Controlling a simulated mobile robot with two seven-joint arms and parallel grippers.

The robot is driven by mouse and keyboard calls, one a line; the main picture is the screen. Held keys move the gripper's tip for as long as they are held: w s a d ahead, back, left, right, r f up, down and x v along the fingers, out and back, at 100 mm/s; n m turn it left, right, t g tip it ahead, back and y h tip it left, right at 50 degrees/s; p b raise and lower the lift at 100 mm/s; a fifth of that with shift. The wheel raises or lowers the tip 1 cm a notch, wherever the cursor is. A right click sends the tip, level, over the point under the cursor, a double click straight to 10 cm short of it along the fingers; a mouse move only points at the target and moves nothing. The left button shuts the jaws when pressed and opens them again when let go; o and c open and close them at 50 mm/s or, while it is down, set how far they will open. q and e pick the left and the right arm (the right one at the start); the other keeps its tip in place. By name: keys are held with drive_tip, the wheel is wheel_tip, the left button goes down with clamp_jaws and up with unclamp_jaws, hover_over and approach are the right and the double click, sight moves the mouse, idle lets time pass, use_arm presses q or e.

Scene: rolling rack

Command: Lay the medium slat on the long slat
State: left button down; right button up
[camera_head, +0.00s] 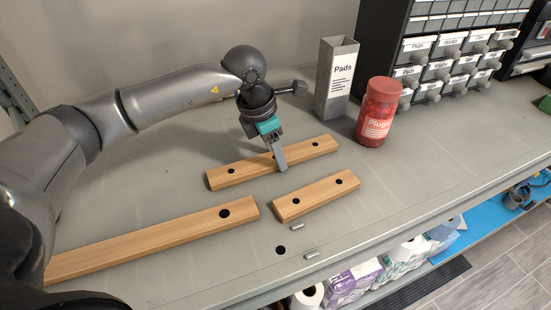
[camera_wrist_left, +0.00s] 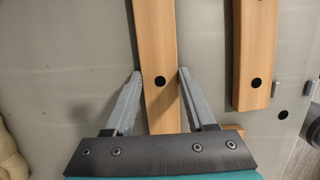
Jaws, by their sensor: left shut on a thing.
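The medium slat (camera_head: 310,151), wooden with dark holes, lies at the middle of the grey worktop. My left gripper (camera_head: 282,164) is over it, its fingers shut on the slat's two sides. In the left wrist view the medium slat (camera_wrist_left: 158,45) runs between the fingertips (camera_wrist_left: 160,73), with one hole showing there. The slat looks flat and at or very near the worktop. The long slat (camera_head: 150,237) lies at the lower left, apart from the medium slat, with a hole near its right end. Its left end is partly hidden by my arm. My right gripper is out of view.
A shorter slat (camera_head: 318,195) lies in front of the medium slat, near the long slat's right end. Two small metal pins (camera_head: 297,227) (camera_head: 311,255) lie near the front edge. A Pads box (camera_head: 337,80), red Plugs jar (camera_head: 378,112) and drawer cabinet (camera_head: 440,60) stand behind right.

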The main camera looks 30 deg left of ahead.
use_arm(q)
drive_tip(key=shift+r, duration=0.15)
drive_tip(key=shift+r+p, duration=1.9)
drive_tip(key=shift+r, duration=1)
